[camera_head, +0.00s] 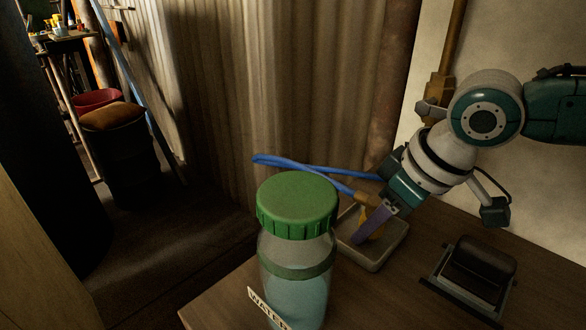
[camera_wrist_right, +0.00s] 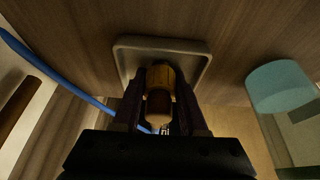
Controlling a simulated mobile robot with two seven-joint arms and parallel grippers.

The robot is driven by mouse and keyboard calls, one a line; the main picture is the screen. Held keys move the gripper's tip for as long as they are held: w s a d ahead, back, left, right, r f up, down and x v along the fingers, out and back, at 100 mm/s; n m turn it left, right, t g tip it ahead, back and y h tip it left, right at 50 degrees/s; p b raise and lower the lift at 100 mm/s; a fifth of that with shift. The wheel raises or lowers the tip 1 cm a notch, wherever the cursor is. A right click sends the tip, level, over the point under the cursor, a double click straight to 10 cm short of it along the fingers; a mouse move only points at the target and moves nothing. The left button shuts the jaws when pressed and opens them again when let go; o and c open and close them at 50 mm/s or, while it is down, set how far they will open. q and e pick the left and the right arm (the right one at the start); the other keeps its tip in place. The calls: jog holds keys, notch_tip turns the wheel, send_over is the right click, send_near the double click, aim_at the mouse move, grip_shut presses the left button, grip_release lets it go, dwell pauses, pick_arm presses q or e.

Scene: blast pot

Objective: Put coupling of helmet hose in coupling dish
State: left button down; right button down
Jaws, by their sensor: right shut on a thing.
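The brass coupling (camera_head: 368,199) sits at the end of the blue helmet hose (camera_head: 290,163). My right gripper (camera_head: 372,225) points down and is shut on the coupling, over the coupling dish (camera_head: 378,263), a shallow grey tray on the table. In the right wrist view the coupling (camera_wrist_right: 159,76) is between the two dark fingers (camera_wrist_right: 160,95), in front of the dish (camera_wrist_right: 160,42). The blue hose (camera_wrist_right: 55,72) runs off to the left there. I cannot tell whether the coupling touches the dish floor. My left gripper is not in view.
A water bottle with a green cap (camera_head: 297,205) stands close to the left of the dish. A dark block-like thing on a metal frame (camera_head: 478,270) lies to the right. Bare wooden table (camera_head: 385,300) shows in front. A corrugated curtain (camera_head: 290,80) hangs behind.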

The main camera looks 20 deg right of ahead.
jog(key=shift+s+d+f, duration=0.2)
jog(key=shift+s+f, duration=0.05)
jog(key=shift+f, duration=0.2)
jog(key=shift+s+d+f, duration=0.15)
jog(key=shift+s+f, duration=0.05)
jog(key=shift+f, duration=0.2)
jog(key=c, duration=0.5)
grip_release()
jog(key=shift+b, duration=0.3)
jog(key=shift+o, duration=0.3)
notch_tip(320, 180, up, 4)
jog(key=shift+a+p, duration=0.15)
jog(key=shift+p, duration=0.65)
pick_arm(q)
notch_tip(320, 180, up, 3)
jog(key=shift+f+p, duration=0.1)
jog(key=shift+p, duration=0.9)
pick_arm(e)
jog(key=v, duration=0.9)
jog(key=shift+r, duration=0.3)
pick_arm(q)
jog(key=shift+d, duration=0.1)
pick_arm(e)
jog(key=shift+s, duration=0.1)
